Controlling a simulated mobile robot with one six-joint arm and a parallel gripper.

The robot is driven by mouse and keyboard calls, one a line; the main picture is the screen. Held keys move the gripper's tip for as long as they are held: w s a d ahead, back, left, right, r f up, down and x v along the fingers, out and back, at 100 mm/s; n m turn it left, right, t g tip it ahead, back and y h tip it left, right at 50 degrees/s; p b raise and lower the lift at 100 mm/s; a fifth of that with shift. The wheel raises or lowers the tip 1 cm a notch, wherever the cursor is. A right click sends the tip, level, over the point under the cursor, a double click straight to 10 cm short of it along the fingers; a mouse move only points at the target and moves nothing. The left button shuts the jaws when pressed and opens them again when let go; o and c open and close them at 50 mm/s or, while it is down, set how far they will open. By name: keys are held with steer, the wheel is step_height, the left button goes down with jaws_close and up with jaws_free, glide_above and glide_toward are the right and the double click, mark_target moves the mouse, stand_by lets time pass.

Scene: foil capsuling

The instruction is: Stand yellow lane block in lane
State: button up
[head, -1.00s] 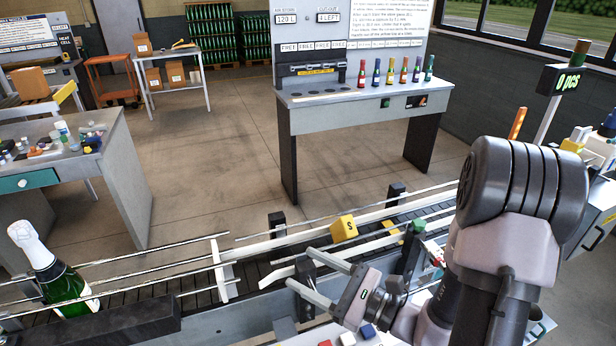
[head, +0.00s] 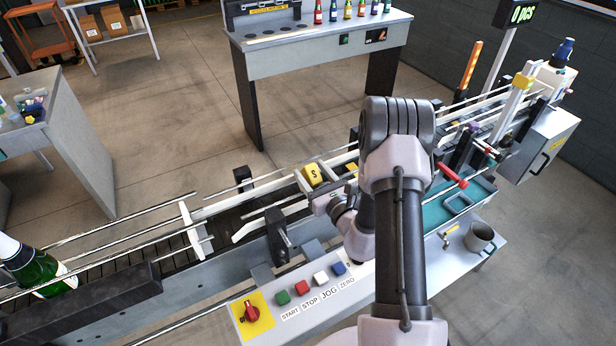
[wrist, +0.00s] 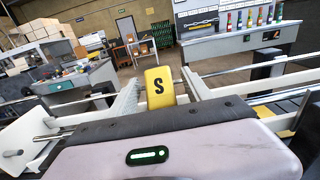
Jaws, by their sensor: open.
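The yellow lane block (head: 312,174), marked with a black S, is at the conveyor lane (head: 240,215) near the middle of the head view. It also shows in the wrist view (wrist: 159,87), straight ahead with its S upright. My gripper (head: 314,170) is open, and its pale fingers appear to lie on either side of the block. In the wrist view, my gripper's body covers the foot of the block. I cannot tell whether the fingers touch it or what its base rests on.
A green bottle with a white top (head: 35,265) is on the belt at left. Guide rails (head: 120,235) and a dark post (head: 276,232) border the lane. A control panel (head: 300,300) with buttons is in front. A mug (head: 480,238) stands at right.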

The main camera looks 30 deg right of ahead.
steer(key=shift+w, duration=1.25)
jaws_close()
